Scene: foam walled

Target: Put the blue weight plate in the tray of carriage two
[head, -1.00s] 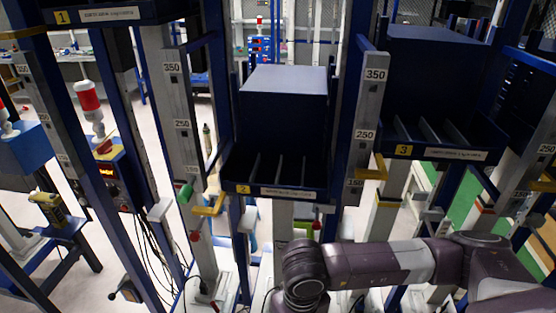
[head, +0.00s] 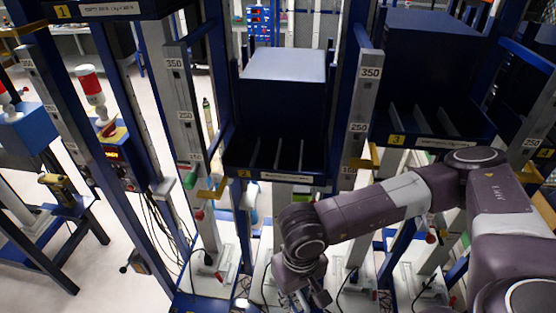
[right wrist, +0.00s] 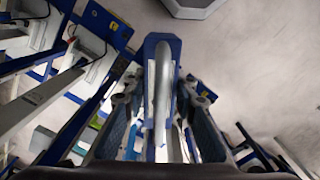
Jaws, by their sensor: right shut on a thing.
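The tray of carriage two (head: 225,166) is dark blue, with upright dividers and a yellow "2" label on its front edge, in the middle of the head view. No weight plate shows in it. My right gripper (head: 307,299) is low in the head view, below and in front of this tray. In the right wrist view, its fingers (right wrist: 160,125) are shut on a blue piece with a grey curved handle, apparently the blue weight plate (right wrist: 174,48). The fingers hide its lower part. I cannot make out the plate in the head view. My left gripper is not in view.
Carriage three's tray (head: 440,141) is to the right and carriage one's tray (head: 110,12) at upper left. Grey scaled posts (head: 183,110) and (head: 362,110) flank carriage two. A signal lamp (head: 90,85) and a yellow tool (head: 58,186) stand at left. Pale floor is open at lower left.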

